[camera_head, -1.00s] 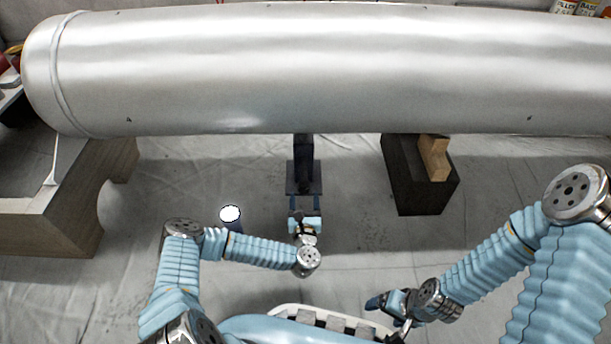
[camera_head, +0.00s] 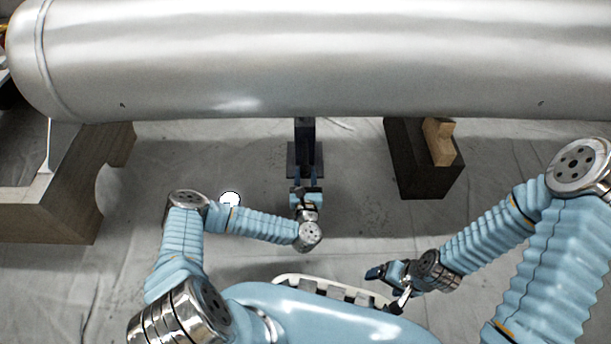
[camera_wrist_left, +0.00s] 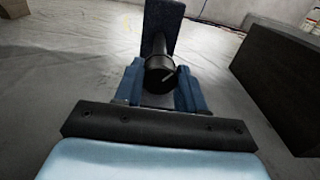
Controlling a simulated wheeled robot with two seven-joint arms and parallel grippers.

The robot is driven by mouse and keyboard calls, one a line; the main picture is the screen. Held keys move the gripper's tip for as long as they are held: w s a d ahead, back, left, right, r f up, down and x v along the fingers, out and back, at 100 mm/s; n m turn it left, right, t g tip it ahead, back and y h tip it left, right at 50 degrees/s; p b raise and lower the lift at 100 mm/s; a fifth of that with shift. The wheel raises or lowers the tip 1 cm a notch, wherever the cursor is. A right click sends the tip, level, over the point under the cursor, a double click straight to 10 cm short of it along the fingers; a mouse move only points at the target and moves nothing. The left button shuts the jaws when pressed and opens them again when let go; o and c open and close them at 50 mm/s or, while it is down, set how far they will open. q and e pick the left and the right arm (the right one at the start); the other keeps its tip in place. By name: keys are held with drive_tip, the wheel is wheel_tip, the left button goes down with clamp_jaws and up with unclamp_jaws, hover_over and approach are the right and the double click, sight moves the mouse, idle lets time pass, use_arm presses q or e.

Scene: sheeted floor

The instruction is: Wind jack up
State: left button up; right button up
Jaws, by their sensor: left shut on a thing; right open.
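The jack (camera_head: 305,142) is a dark upright post on a dark base plate, standing on the sheeted floor below the big silver cylinder. Its top is hidden by the cylinder in the head view. My left gripper (camera_head: 306,184) is at the near side of the jack. In the left wrist view its blue fingers (camera_wrist_left: 161,88) are shut on a round black knob (camera_wrist_left: 160,74) on the jack's front, with the dark post (camera_wrist_left: 163,22) rising behind. My right gripper (camera_head: 388,272) is open and empty, low in front of my body, well away from the jack.
The silver cylinder (camera_head: 320,60) spans the back. A wooden cradle (camera_head: 60,205) stands at left. A dark block (camera_head: 420,170) with a wooden wedge (camera_head: 439,142) stands right of the jack and shows in the wrist view.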

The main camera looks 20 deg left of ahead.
use_arm(q)
drive_tip(key=shift+m, duration=0.3)
drive_tip(key=m+p, duration=0.1)
drive_tip(key=m, duration=0.2)
drive_tip(key=shift+d+r+m, duration=0.1)
drive_tip(key=shift+m, duration=0.3)
drive_tip(key=m+p, duration=0.1)
drive_tip(key=m, duration=0.2)
drive_tip(key=shift+d+m, duration=0.1)
drive_tip(key=shift+m, duration=0.2)
drive_tip(key=m+p, duration=0.1)
drive_tip(key=m, duration=0.3)
drive_tip(key=shift+m+p, duration=0.3)
drive_tip(key=m+p, duration=0.1)
drive_tip(key=m, duration=0.2)
drive_tip(key=shift+m, duration=0.3)
drive_tip(key=m, duration=0.2)
drive_tip(key=m+p, duration=0.1)
drive_tip(key=m, duration=0.1)
drive_tip(key=m+p, duration=0.1)
drive_tip(key=m, duration=0.1)
drive_tip(key=shift+f, duration=0.25)
drive_tip(key=m, duration=0.3)
drive_tip(key=m+p, duration=0.1)
drive_tip(key=m, duration=0.1)
drive_tip(key=shift+f+m, duration=0.2)
drive_tip(key=shift+m, duration=0.2)
